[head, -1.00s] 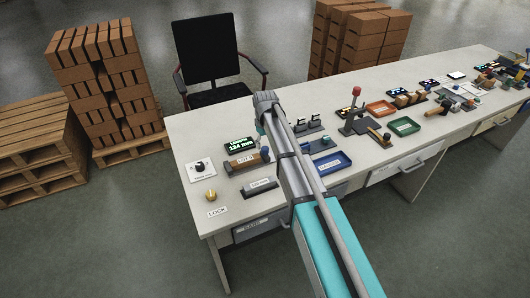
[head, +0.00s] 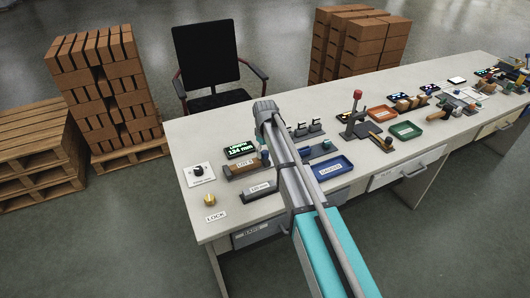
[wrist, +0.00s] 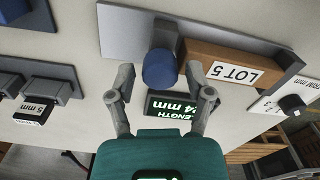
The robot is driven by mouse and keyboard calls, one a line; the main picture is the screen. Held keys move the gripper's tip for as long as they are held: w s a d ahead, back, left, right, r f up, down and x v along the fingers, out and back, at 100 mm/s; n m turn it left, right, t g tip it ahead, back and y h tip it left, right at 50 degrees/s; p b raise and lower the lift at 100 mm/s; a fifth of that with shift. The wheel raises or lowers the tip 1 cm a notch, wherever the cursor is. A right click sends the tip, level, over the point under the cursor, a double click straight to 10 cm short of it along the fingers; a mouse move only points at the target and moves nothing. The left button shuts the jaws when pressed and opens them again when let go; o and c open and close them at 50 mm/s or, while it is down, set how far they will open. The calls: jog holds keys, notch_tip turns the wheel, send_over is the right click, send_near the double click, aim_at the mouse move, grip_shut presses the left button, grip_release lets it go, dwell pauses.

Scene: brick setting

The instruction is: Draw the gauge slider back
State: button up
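The gauge is a grey rail (wrist: 120,32) with a brown brick (wrist: 205,66) labelled LOT 5 lying along it. The slider's round blue knob (wrist: 160,68) stands at the brick's end; the brick also shows in the head view (head: 243,168). The gauge display (wrist: 172,105) appears upside down in the wrist view; in the head view the display (head: 241,150) reads 124 mm. My gripper (wrist: 160,82) is open, its fingers apart on either side of the blue knob in the picture. I cannot tell whether they touch it. My arm hides much of the gripper in the head view.
A dial (head: 198,172), a brass knob (head: 209,201) by a LOCK label (head: 215,216), and a labelled grey block (head: 258,191) stand at the desk's left. Gauge blocks in grey stands (wrist: 40,90) and a blue tray (head: 333,167) are nearby.

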grip_shut()
jog(key=shift+w+d, duration=0.5)
jog(key=shift+d, duration=0.35)
jog(key=shift+o, duration=1.8)
grip_release()
jog(key=shift+a, duration=0.1)
